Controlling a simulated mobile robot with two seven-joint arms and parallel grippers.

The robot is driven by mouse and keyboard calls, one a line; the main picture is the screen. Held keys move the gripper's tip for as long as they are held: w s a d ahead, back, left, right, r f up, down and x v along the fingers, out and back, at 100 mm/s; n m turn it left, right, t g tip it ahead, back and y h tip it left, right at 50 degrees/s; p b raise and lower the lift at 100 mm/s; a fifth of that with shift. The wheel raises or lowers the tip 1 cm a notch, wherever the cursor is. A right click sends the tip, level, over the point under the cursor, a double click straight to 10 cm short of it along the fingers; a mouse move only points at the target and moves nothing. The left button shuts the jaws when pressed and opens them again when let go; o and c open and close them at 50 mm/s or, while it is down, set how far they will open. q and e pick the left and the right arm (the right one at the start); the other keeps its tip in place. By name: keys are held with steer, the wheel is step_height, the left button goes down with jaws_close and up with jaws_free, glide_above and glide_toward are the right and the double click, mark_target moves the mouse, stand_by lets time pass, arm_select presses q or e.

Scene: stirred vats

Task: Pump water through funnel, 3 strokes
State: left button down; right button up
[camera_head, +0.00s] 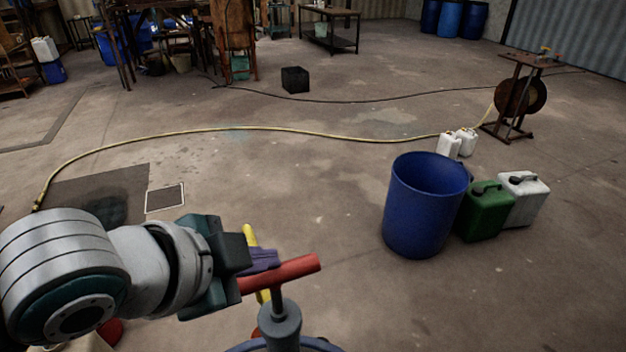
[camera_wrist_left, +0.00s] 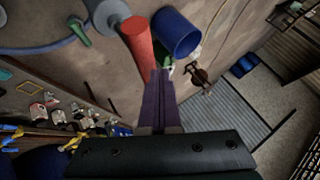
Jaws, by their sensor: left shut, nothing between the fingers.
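A red pump handle (camera_head: 285,275) lies crosswise on top of a grey pump cylinder (camera_head: 277,322) at the bottom centre of the head view. A blue rim (camera_head: 318,343) shows under the pump, cut off by the frame. The handle also shows in the left wrist view (camera_wrist_left: 137,45). My left gripper (camera_head: 276,258) is shut and empty, its purple fingers close beside the handle; I cannot tell whether they touch. They also show in the wrist view (camera_wrist_left: 160,76). A yellow part (camera_head: 250,237) is mostly hidden behind my gripper. I cannot make out a funnel. My right gripper is not in view.
An open blue barrel (camera_head: 425,225) stands to the right, beside a green canister (camera_head: 484,212) and a white one (camera_head: 523,200). A yellow hose (camera_head: 250,128) crosses the floor to a rusty reel stand (camera_head: 520,97). The middle floor is clear.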

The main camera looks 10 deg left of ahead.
mark_target(259, 290)
arm_select(q)
steer(key=shift+s+f+b, duration=0.1)
steer(key=shift+f+b, duration=1.95)
steer(key=shift+f, duration=0.9)
stand_by(1.7)
steer(key=shift+r, duration=0.15)
step_height(259, 290, up, 7)
steer(key=p, duration=0.8)
steer(key=shift+r, duration=0.1)
stand_by(0.4)
step_height(259, 290, up, 6)
steer(key=p, duration=0.6)
steer(key=shift+p, duration=0.3)
stand_by(0.4)
